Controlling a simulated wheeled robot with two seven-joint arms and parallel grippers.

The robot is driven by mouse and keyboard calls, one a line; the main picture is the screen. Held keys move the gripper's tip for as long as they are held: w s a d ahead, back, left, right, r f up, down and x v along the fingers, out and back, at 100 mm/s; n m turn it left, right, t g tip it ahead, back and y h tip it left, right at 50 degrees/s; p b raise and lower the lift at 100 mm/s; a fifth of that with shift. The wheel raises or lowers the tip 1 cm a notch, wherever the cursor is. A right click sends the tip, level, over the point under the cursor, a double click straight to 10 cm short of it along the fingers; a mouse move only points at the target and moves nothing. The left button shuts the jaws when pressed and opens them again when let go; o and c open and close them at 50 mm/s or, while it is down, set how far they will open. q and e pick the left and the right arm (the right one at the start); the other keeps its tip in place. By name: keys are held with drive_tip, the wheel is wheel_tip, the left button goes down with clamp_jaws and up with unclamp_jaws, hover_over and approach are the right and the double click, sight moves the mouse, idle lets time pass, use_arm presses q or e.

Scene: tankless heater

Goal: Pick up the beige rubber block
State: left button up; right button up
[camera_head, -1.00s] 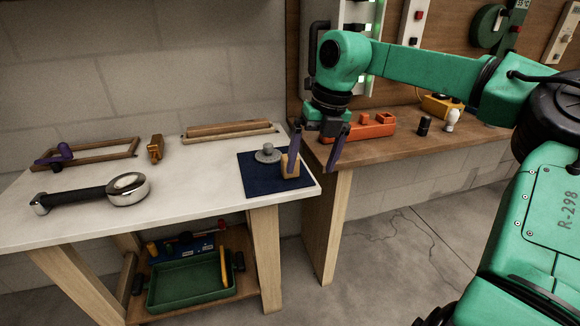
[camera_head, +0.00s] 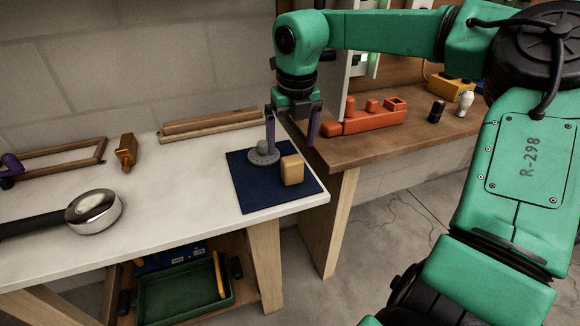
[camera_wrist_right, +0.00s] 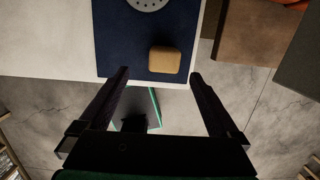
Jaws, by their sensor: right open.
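The beige rubber block (camera_head: 291,170) stands on the dark blue mat (camera_head: 250,190) near the right end of the white table. In the right wrist view the block (camera_wrist_right: 165,60) lies ahead of the fingertips, roughly between their lines and nearer the right finger. My right gripper (camera_head: 290,148) is open and empty, with its fingers pointing down. In the head view its fingers show just above and behind the block. In the right wrist view the gripper (camera_wrist_right: 159,76) shows both fingers spread apart. My left gripper is not in view.
A grey round knobbed piece (camera_head: 263,154) sits on the mat beside the block. A wooden bar (camera_head: 210,125) and a chrome-headed tool (camera_head: 94,212) lie on the white table.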

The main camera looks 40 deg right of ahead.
sight(293, 159)
drive_tip(key=f, duration=0.6)
drive_tip(key=w+d+f, duration=0.1)
drive_tip(key=f, duration=0.2)
drive_tip(key=shift+w+d+f, duration=0.1)
drive_tip(key=shift+w+f, duration=0.15)
drive_tip(key=shift+f, duration=0.15)
drive_tip(key=shift+r, duration=0.1)
clamp_jaws()
